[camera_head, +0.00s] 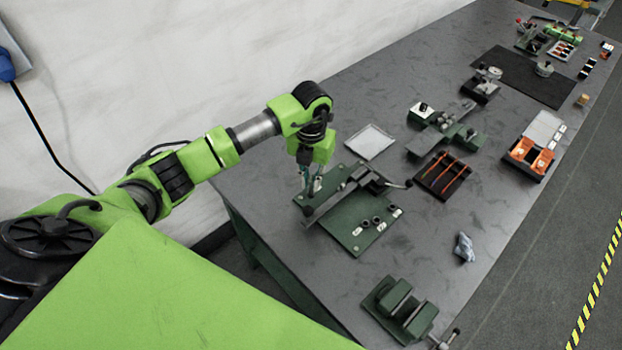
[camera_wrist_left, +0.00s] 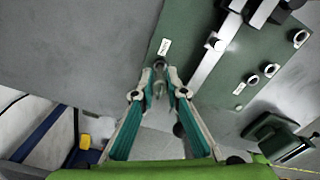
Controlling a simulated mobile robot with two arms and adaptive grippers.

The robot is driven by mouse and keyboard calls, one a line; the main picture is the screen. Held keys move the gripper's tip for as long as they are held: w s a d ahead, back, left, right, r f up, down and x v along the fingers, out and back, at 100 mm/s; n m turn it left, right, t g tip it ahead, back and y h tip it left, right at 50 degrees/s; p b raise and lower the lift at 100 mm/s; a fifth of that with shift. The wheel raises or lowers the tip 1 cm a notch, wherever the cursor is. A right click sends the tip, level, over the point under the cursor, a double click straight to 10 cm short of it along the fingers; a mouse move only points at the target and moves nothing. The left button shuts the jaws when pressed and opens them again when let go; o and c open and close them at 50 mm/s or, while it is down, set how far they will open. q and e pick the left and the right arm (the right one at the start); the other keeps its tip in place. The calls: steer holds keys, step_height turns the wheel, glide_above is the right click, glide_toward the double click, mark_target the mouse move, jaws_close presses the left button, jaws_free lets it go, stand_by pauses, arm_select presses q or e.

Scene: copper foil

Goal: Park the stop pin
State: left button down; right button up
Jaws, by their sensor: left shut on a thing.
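My left gripper (camera_head: 311,188) points down over the far left corner of the green fixture plate (camera_head: 349,238). In the left wrist view its fingertips (camera_wrist_left: 163,76) are close together on a small grey round-topped thing, which looks like the stop pin (camera_wrist_left: 160,62). The pin is beside a white label (camera_wrist_left: 164,46) at the plate's edge. I cannot tell whether it is seated in the plate or lifted clear. The plate carries a metal rail (camera_wrist_left: 215,48) and several dark-and-light ring-shaped sockets (camera_wrist_left: 253,80). My right gripper is not in view.
A pale tray (camera_head: 370,142) lies behind the plate. A black tray with orange tools (camera_head: 442,176) is to its right. A green vise (camera_head: 400,308) stands in front, a crumpled grey cloth (camera_head: 464,247) at right. Bare table (camera_head: 420,235) lies between.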

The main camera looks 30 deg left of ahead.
arm_select(q)
steer(key=shift+f+b, duration=0.8)
steer(key=shift+f, duration=0.2)
stand_by(1.0)
steer(key=c, duration=2.3)
jaws_free()
steer(key=shift+c, duration=0.2)
steer(key=shift+r, duration=0.15)
steer(key=shift+r+p, duration=1)
steer(key=shift+r, duration=0.35)
steer(key=o, duration=0.6)
steer(key=shift+c, duration=0.2)
